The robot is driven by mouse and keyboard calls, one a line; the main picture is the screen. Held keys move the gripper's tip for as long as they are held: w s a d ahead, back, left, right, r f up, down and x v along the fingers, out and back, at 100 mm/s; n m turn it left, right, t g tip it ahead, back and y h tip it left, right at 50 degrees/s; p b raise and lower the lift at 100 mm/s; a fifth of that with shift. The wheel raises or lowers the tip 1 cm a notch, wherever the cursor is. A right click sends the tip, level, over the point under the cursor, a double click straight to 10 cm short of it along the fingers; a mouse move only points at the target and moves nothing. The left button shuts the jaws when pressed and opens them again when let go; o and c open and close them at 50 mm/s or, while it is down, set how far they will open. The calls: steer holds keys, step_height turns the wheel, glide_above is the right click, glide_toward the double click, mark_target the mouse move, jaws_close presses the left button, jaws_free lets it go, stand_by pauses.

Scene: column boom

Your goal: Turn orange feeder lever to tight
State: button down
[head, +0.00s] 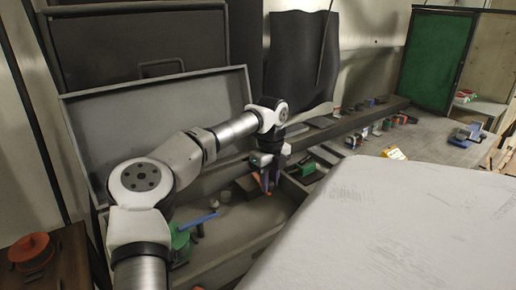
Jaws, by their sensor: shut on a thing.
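No tight marking can be read from here. The body of the feeder is not clearly seen.
A green device with a blue lever (203,219) stands left of my gripper. Several small coloured items line the bench shelf to the right. A large pale surface (390,215) fills the right foreground. An orange round object (30,248) sits at far left.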

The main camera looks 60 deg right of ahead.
steer(key=shift+s+d+r+n, duration=0.1)
steer(key=shift+s+d+n, duration=0.2)
steer(key=shift+d+n, duration=0.5)
steer(key=c, duration=1.1)
jaws_free()
steer(key=shift+c, duration=0.2)
step_height(320, 180, up, 14)
steer(key=b, duration=0.1)
steer(key=shift+s+a+f, duration=0.1)
steer(key=shift+f, duration=0.1)
